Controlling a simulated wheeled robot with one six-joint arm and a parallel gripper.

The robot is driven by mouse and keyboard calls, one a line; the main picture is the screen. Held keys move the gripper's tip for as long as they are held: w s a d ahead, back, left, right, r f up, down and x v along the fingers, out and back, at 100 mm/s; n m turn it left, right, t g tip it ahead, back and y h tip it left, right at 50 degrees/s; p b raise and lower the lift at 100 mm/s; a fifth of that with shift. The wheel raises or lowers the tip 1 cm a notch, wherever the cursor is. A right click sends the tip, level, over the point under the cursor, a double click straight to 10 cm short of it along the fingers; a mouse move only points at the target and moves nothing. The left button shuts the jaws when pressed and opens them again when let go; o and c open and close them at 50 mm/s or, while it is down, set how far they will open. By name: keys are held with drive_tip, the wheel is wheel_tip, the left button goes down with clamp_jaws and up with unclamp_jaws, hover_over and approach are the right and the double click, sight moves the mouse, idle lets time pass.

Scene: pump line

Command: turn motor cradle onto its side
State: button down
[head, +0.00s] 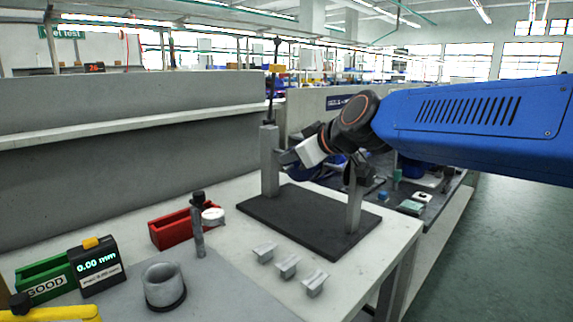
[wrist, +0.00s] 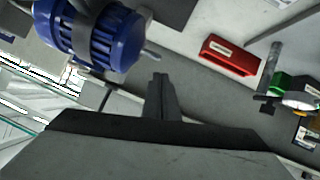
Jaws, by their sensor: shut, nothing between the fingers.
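The motor cradle stands on a dark base plate (head: 300,222) with a grey upright post at each end, left (head: 269,162) and right (head: 354,205). A blue finned motor (head: 308,173) hangs between the posts, partly hidden behind my gripper and wrist. It also shows at the top left of the wrist view (wrist: 98,38), its shaft pointing right. My gripper (head: 285,158) is shut and empty, close to the left post in the head view. In the wrist view, its fingers (wrist: 158,82) are together, apart from the motor. I cannot tell whether they touch the cradle.
Several small grey blocks (head: 287,267) lie in front of the plate. A red bin (head: 171,234), a dark gauge stand (head: 198,228), a grey ring (head: 163,285), a digital display (head: 97,265) and a green bin (head: 44,279) stand to the left. A grey partition (head: 120,155) rises behind.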

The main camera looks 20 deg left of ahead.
drive_tip(key=s+a+r+v, duration=0.1)
drive_tip(key=v, duration=1)
drive_tip(key=s+d+f+m+h, duration=0.1)
drive_tip(key=d+f+m+h, duration=0.1)
drive_tip(key=d+f, duration=0.45)
drive_tip(key=s+d+f+m+h, duration=0.1)
drive_tip(key=d+f+m, duration=0.2)
drive_tip(key=d, duration=0.7)
drive_tip(key=s+d+f+m+h, duration=0.1)
drive_tip(key=d+f+m+h, duration=0.1)
drive_tip(key=d+f, duration=0.5)
drive_tip(key=s+d+f+m+h, duration=0.3)
drive_tip(key=s+d+f, duration=0.5)
drive_tip(key=d, duration=0.3)
drive_tip(key=s+d+f+m+g+h, duration=0.1)
drive_tip(key=s+d+f+m+h, duration=0.1)
drive_tip(key=s+d+f+m, duration=0.3)
drive_tip(key=s+d+f, duration=0.3)
drive_tip(key=d, duration=0.3)
drive_tip(key=shift+s+d+f+g+h, duration=0.3)
drive_tip(key=shift+s+d+h, duration=0.05)
drive_tip(key=shift+h, duration=0.05)
